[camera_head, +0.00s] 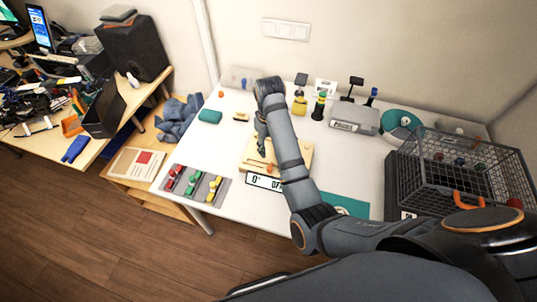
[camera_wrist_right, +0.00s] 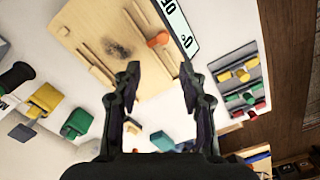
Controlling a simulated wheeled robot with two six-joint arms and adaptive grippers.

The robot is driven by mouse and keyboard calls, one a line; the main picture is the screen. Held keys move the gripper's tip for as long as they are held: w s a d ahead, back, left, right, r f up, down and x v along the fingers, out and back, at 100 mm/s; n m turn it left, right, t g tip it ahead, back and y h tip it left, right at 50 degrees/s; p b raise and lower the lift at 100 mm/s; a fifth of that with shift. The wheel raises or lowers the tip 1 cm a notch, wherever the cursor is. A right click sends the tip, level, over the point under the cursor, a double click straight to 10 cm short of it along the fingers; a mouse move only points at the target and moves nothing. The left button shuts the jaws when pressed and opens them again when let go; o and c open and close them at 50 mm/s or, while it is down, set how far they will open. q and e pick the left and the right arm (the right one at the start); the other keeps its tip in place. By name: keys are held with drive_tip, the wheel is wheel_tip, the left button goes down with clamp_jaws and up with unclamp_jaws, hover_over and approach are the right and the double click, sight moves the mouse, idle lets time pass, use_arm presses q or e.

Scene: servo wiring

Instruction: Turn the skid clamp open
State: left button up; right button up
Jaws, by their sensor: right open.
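The pale wooden board (camera_head: 300,150) lies on the white table, partly hidden behind my right arm. An orange knob on it, which may be the skid clamp, shows in the wrist view (camera_wrist_right: 158,39). The board also fills the upper left of that view (camera_wrist_right: 92,30). My right gripper (camera_wrist_right: 160,75) is open and empty, its two fingers apart. In the wrist view its fingertips appear just below the orange knob; I cannot tell any contact. In the head view the right gripper (camera_head: 262,146) hangs over the board's left part. My left gripper is not in view.
A display reading "0° OFF" (camera_head: 262,182) stands at the board's front edge. A grey mat with red, green and yellow pieces (camera_head: 196,186) lies front left. A wire basket (camera_head: 465,165) stands at right. A grey box (camera_head: 352,119) stands behind.

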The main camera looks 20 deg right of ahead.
sight(270, 167)
drive_tip(key=f+b, duration=0.1)
drive_tip(key=s+f+b, duration=0.1)
drive_tip(key=b, duration=0.1)
drive_tip(key=shift+s+a+f, duration=0.15)
drive_tip(key=shift+s+f, duration=0.05)
drive_tip(key=shift+s, duration=0.1)
drive_tip(key=shift+w+f+p, duration=0.1)
drive_tip(key=shift+f+p, duration=0.25)
drive_tip(key=shift+f, duration=0.2)
wheel_tip(270, 167, down, 6)
drive_tip(key=shift+w+r+p, duration=0.1)
drive_tip(key=shift+w+p, duration=0.05)
drive_tip(key=shift+p, duration=0.15)
drive_tip(key=shift+f, duration=0.25)
drive_tip(key=shift+w+f, duration=0.1)
drive_tip(key=shift+f, duration=0.1)
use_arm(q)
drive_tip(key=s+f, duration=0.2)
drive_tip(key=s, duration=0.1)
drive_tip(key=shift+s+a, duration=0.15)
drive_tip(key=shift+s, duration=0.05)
use_arm(e)
drive_tip(key=shift+r, duration=0.1)
clamp_jaws()
